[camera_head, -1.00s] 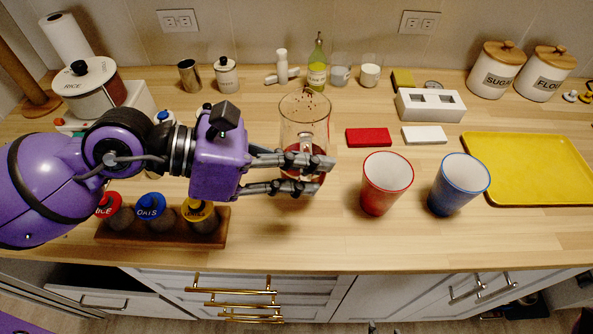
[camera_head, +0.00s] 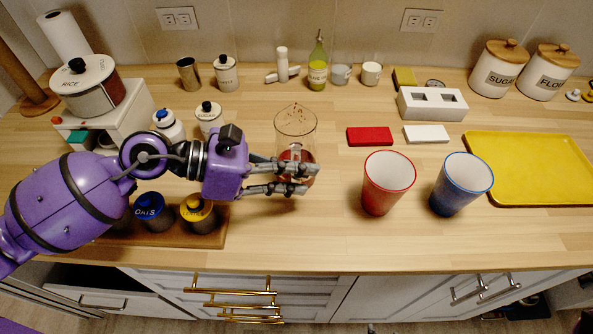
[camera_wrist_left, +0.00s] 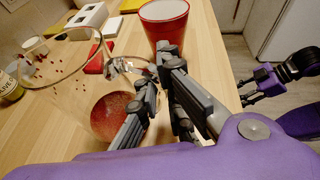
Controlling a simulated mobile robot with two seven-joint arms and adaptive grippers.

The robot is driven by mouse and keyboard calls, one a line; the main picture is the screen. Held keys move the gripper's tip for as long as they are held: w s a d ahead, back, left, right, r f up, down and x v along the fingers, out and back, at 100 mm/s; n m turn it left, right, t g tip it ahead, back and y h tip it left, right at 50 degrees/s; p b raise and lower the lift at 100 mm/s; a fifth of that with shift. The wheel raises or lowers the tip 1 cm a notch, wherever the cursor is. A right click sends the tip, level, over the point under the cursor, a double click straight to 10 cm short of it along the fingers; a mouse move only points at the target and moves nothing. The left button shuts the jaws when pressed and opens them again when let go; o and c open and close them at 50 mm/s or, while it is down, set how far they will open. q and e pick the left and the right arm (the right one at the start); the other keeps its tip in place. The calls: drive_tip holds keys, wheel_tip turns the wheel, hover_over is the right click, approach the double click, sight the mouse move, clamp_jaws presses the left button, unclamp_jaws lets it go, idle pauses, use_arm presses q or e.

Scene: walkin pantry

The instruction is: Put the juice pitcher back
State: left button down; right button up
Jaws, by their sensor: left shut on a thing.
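The juice pitcher (camera_head: 296,124) is a clear glass vessel with red juice low inside, roughly upright over the middle of the counter. My left gripper (camera_head: 311,180) is shut on its lower part, coming from the left. I cannot tell whether its base touches the counter. In the left wrist view the pitcher's juice (camera_wrist_left: 112,118) shows beside the left fingers (camera_wrist_left: 160,75). My right gripper (camera_wrist_left: 248,90) shows only at the right of the left wrist view; its jaw opening is unclear.
A red cup (camera_head: 387,185) and a blue cup (camera_head: 460,185) stand right of the pitcher. A red block (camera_head: 370,137) and white block (camera_head: 426,134) lie behind them. A yellow tray (camera_head: 535,165) is far right. A spice rack (camera_head: 220,238) lies under my arm. The front middle is clear.

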use_arm(q)
drive_tip(key=c, duration=1.9)
unclamp_jaws()
use_arm(e)
drive_tip(key=shift+w+r, duration=0.25)
drive_tip(key=shift+w, duration=0.25)
use_arm(q)
drive_tip(key=b+v, duration=0.1)
drive_tip(key=v, duration=1.1)
drive_tip(key=shift+s+b, duration=0.1)
drive_tip(key=shift+b, duration=0.3)
use_arm(e)
drive_tip(key=shift+s+f, duration=0.35)
drive_tip(key=shift+f, duration=0.25)
drive_tip(key=shift+s+f, duration=0.35)
drive_tip(key=shift+f, duration=0.2)
drive_tip(key=shift+w, duration=0.1)
